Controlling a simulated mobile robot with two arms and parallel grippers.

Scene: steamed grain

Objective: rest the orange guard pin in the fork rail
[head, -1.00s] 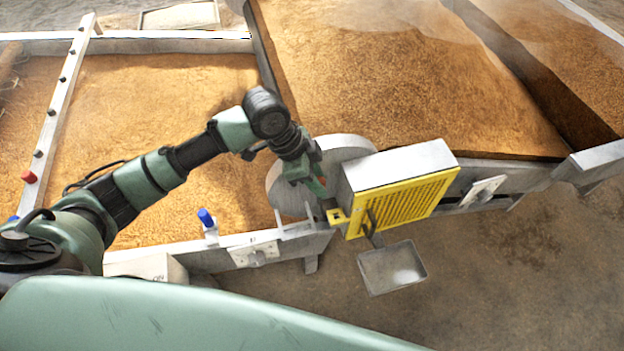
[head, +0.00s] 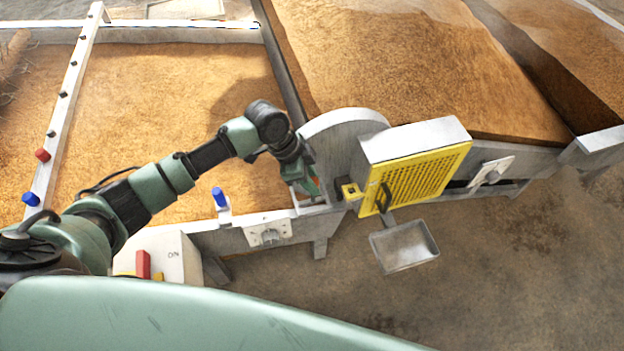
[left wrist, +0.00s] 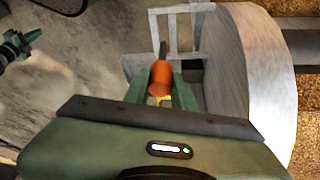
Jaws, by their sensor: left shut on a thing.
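My left gripper (head: 312,190) is shut on the orange guard pin (left wrist: 160,78), whose round orange end sits between the green fingers in the left wrist view. A dark thin shank extends beyond it toward a pale grey upright frame, which looks like the fork rail (left wrist: 173,30). In the head view the fork rail (head: 307,209) is just below the gripper, at the vat's front edge. I cannot tell whether the pin touches it. The yellow guard (head: 420,180) with its lug (head: 351,191) is right of the gripper. A green-and-black part, probably my right gripper (left wrist: 28,42), shows at the wrist view's left edge.
A big grey disc-like housing (head: 345,135) stands right behind my gripper. A blue-topped peg (head: 219,198) and a white box with a red switch (head: 143,265) are to the left. The floor at right is clear.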

